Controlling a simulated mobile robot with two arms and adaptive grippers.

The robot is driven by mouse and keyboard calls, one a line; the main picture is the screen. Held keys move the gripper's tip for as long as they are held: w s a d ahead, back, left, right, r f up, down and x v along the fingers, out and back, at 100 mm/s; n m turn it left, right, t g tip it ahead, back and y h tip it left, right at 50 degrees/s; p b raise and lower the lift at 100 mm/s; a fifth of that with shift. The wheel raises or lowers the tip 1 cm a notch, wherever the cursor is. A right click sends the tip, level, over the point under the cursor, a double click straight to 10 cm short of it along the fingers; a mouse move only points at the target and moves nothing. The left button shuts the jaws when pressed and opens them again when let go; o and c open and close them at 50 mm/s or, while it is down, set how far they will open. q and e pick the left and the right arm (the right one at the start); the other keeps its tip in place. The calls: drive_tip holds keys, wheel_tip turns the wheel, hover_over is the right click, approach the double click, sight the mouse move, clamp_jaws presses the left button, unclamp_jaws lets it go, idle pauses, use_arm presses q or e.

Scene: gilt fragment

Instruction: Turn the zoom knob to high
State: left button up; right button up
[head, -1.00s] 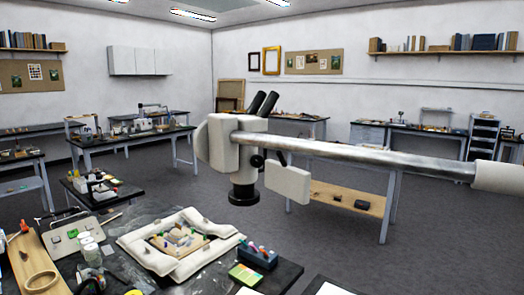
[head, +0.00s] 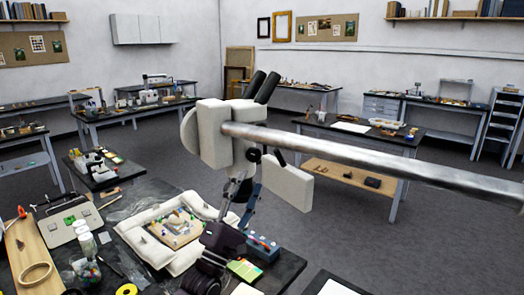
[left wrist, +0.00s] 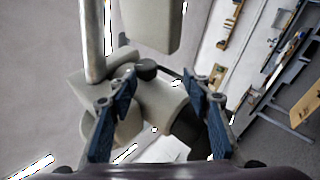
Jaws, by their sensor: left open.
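The white microscope head (head: 213,135) hangs on a metal boom in the head view, with two black eyepieces on top. A small dark knob (head: 253,154) sits low on its side, seemingly the zoom knob; its setting cannot be read. In the left wrist view a round black knob (left wrist: 147,69) shows between and a little beyond the fingertips. My left gripper (head: 244,184) is just below the knob in the head view, in front of the microscope's lower part. In the left wrist view my left gripper (left wrist: 160,84) is open, its blue-padded fingers apart and empty. My right gripper is not in view.
The long metal boom (head: 340,150) crosses to the right, with a white block (head: 287,184) under it. Below is a black bench with a padded cushion ring (head: 150,255) around a small framed piece. A blue rack (head: 263,247) stands close to my arm.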

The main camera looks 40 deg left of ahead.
sight(253, 158)
use_arm(q)
drive_tip(key=shift+n+t+y, duration=0.3)
drive_tip(key=shift+n, duration=0.2)
drive_tip(key=r, duration=0.1)
drive_tip(key=r+p, duration=0.1)
drive_tip(key=a+r, duration=0.1)
drive_tip(key=r, duration=0.1)
drive_tip(key=shift+w, duration=0.3)
drive_tip(key=p+x, duration=0.3)
drive_tip(key=x, duration=0.1)
drive_tip(key=shift+w, duration=0.4)
drive_tip(key=shift+w+r, duration=0.1)
drive_tip(key=shift+w, duration=0.2)
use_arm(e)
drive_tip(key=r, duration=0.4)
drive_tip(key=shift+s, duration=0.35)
use_arm(q)
drive_tip(key=shift+c, duration=0.4)
